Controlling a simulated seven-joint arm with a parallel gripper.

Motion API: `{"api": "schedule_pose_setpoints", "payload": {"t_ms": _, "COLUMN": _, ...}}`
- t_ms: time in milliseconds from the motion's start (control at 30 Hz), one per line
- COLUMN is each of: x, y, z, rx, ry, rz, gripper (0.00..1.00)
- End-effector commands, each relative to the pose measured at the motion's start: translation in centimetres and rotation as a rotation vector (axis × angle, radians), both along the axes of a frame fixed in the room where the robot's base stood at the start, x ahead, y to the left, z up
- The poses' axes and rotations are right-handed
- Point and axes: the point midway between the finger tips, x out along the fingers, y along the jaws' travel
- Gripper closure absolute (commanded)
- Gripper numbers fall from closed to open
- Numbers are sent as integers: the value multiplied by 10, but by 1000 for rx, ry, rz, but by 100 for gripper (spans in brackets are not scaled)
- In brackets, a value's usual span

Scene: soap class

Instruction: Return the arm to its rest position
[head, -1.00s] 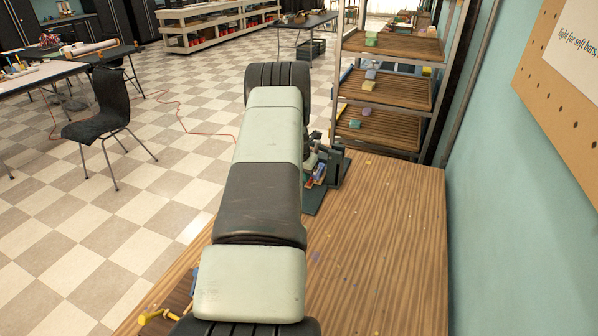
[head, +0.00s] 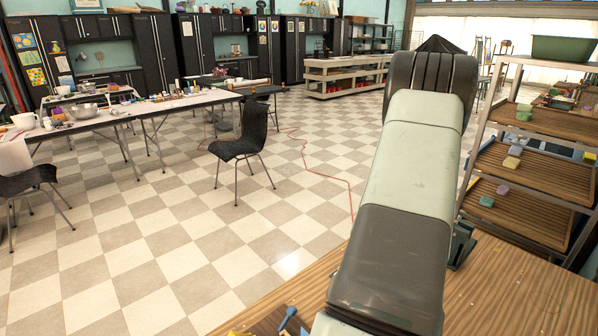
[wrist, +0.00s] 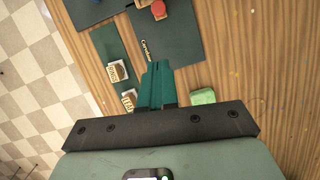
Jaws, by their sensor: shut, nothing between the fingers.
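My arm (head: 409,185) stretches from the bottom of the head view up over the wooden table (head: 520,290). Its far end hides my gripper there. In the wrist view my gripper (wrist: 157,68) has its two green fingers pressed together, with nothing between them. It points over a dark green mat (wrist: 185,45) with small lettering on it. The fingers appear above the mat's lower left edge. I cannot tell their height exactly.
In the wrist view, a green soap bar (wrist: 203,96) lies right of the fingers, and small labelled blocks (wrist: 118,71) lie left of them. A red piece (wrist: 158,9) is at the top. In the head view, a shelf rack (head: 530,175) with soaps stands right of my arm.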

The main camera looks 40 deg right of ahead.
Motion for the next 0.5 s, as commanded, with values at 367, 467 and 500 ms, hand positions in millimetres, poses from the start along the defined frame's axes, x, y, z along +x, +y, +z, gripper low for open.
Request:
{"api": "schedule_pose_setpoints", "payload": {"t_ms": 367, "x": 0, "y": -4, "z": -13, "rx": 1, "ry": 0, "rz": 1, "gripper": 100}}
{"api": "schedule_pose_setpoints", "payload": {"t_ms": 467, "x": -2, "y": -9, "z": -29, "rx": 3, "ry": 2, "rz": 1, "gripper": 100}}
{"api": "schedule_pose_setpoints", "payload": {"t_ms": 500, "x": -2, "y": -12, "z": -36, "rx": 2, "ry": 2, "rz": 1, "gripper": 100}}
